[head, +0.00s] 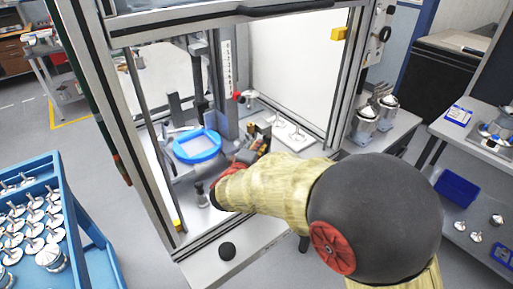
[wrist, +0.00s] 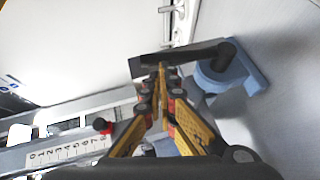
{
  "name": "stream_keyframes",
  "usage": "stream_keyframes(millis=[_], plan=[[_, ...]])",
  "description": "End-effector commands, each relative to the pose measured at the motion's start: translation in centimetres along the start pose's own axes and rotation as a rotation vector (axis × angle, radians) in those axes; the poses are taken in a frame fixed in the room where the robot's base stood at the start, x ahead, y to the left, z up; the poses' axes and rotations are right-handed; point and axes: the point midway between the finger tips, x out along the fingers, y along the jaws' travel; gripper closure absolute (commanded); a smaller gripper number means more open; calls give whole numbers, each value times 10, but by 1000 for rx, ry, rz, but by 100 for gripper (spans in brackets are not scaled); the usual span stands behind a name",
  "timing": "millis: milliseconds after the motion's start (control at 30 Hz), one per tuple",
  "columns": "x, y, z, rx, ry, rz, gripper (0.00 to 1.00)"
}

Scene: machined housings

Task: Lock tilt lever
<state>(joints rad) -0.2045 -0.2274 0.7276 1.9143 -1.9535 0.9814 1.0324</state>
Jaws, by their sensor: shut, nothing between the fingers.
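A dark flat bar with a round black knob (wrist: 226,54) crosses the wrist view just beyond my fingertips; it looks like the tilt lever, though I cannot be sure. My gripper (wrist: 160,80) is shut and empty, its yellow fingers meeting close to the bar; whether they touch it I cannot tell. A blue ring-shaped fixture (wrist: 243,78) lies beside the bar. In the head view, my gripper (head: 262,131) is inside the framed machine, right of the blue ring (head: 197,146). My arm hides part of the machine floor there.
Metal frame posts (head: 345,75) surround the opening. A plate with silver parts (head: 291,128) lies at the back right.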

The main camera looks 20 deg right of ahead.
Motion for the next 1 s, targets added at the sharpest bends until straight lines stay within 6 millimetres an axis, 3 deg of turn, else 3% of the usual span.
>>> stream_keyframes(millis=[500,1000], plan=[[29,14,20,198,-2,-291,100],[39,12,27,261,-2,-392,100]])
